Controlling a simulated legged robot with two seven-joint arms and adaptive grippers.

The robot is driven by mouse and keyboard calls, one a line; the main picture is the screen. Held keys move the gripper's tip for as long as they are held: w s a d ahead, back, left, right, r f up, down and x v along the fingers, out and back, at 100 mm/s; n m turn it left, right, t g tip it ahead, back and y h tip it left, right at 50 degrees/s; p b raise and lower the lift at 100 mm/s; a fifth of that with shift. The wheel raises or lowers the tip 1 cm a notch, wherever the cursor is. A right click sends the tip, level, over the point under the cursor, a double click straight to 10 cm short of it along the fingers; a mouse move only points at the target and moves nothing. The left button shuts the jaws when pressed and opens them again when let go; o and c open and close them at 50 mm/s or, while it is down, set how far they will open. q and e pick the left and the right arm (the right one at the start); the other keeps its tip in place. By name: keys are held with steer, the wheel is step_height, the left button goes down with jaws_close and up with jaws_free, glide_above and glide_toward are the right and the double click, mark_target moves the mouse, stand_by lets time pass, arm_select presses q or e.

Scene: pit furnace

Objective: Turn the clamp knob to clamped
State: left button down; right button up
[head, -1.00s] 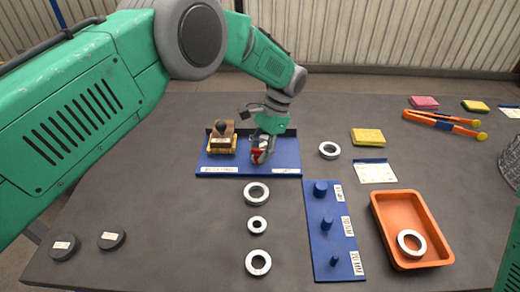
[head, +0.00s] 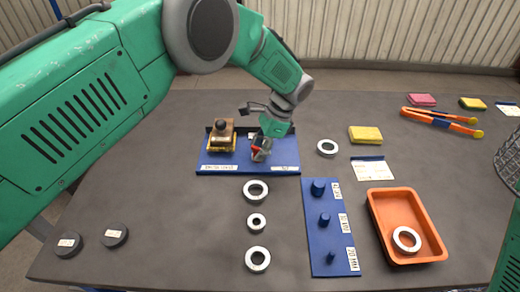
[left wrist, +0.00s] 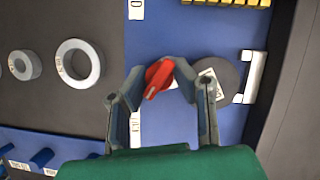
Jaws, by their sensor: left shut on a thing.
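The red clamp knob (left wrist: 159,78) sits on the blue fixture plate (head: 215,170), with a white mark on its lower end in the left wrist view. The knob stands tilted there, its marked end toward lower left. My left gripper (left wrist: 160,70) is shut on the knob, with a fingertip on either side. In the head view the left gripper (head: 262,147) is over the right half of the plate and partly hides the knob (head: 255,150). A dark round disc (left wrist: 217,80) lies beside the knob, partly behind a finger. My right gripper is out of view.
A brown-and-yellow block with a dark ball top (head: 222,135) stands on the plate's left half. Several metal rings (head: 256,190) lie in front. A blue peg board (head: 321,240) and an orange tray (head: 432,245) holding a ring are at right.

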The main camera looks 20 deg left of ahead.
arm_select(q)
steer(key=shift+a, duration=0.1)
steer(key=c, duration=1.3)
jaws_free()
steer(key=shift+c, duration=0.2)
steer(key=v, duration=1.2)
steer(key=shift+w, duration=0.2)
